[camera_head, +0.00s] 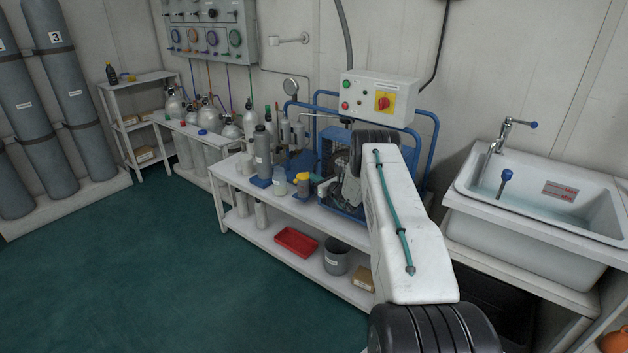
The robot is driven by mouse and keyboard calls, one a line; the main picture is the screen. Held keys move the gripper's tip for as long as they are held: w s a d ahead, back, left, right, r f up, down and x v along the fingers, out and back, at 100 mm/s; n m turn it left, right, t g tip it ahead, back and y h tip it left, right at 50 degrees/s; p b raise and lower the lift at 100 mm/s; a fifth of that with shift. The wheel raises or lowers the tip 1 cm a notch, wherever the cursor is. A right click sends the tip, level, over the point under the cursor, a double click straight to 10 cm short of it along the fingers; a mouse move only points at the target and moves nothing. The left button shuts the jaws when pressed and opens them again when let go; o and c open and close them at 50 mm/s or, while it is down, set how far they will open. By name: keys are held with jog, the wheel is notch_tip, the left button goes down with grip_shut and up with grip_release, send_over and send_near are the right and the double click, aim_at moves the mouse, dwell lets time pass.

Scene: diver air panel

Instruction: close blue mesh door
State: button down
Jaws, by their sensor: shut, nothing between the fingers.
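The blue mesh door (327,150) is on the blue-framed compressor unit at the right part of the long white bench, against the back wall. My arm covers much of its right side, so I cannot tell how far it stands open. My gripper (326,188) is small in view, at the lower front of the mesh, pointing left. Its fingers are shut and empty. I cannot tell whether it touches the mesh.
A yellow-lidded jar (303,181), a clear beaker (280,181) and a grey bottle (262,150) stand left of my gripper. A control box (378,99) hangs above the compressor. A white sink (540,205) is at right. The green floor (180,270) is clear at left.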

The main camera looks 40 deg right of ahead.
jog(key=s+a, duration=0.9)
jog(key=s, duration=0.1)
jog(key=shift+a, duration=0.25)
jog(key=shift+s+a, duration=0.1)
